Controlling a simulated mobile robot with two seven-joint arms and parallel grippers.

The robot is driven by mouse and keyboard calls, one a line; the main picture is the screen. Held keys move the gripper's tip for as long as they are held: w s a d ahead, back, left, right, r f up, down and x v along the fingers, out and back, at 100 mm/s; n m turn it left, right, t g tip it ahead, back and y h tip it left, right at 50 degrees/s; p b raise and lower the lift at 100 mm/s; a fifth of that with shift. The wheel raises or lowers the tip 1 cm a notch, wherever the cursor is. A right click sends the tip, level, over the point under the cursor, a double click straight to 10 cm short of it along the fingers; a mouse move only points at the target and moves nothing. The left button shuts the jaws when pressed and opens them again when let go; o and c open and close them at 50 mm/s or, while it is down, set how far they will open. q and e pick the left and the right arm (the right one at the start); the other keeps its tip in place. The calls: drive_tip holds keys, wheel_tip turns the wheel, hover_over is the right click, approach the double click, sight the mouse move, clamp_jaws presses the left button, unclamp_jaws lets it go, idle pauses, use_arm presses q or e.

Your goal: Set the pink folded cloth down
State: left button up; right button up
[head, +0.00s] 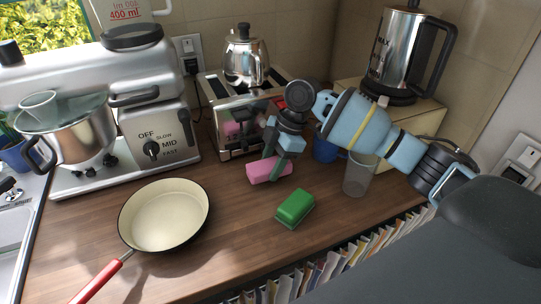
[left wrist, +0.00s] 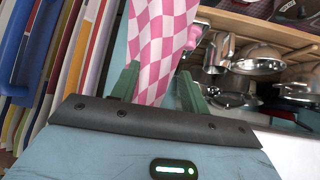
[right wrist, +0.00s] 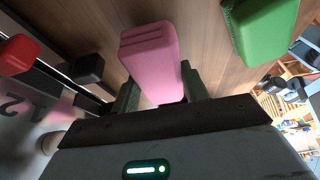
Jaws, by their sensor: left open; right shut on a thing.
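The pink folded cloth (head: 264,171) is a small pink block at the counter in front of the toaster. My right gripper (head: 279,165) points down from above and is shut on it. In the right wrist view the cloth (right wrist: 150,58) sits between the two green fingers. Whether its underside touches the wooden counter (head: 225,250) cannot be told. My left gripper (left wrist: 158,88) is open, low down and outside the head view. A pink-and-white checked curtain (left wrist: 155,40) shows between and beyond its fingers.
A green folded block (head: 294,207) lies to the right in front of the cloth. A toaster (head: 235,110) stands behind it, with a clear glass (head: 360,175) and a blue mug (head: 325,149) to the right. A frying pan (head: 165,217) is at left. Front-middle counter is free.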

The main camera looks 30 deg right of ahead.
drive_tip(key=shift+f, duration=0.2)
idle(0.3)
drive_tip(key=shift+f, duration=0.65)
drive_tip(key=shift+f, duration=0.3)
idle(0.3)
drive_tip(key=o, duration=1.4)
drive_tip(key=shift+c, duration=0.2)
drive_tip(key=shift+b+v, duration=0.3)
drive_tip(key=shift+v, duration=3.65)
drive_tip(key=shift+a, duration=0.1)
clamp_jaws()
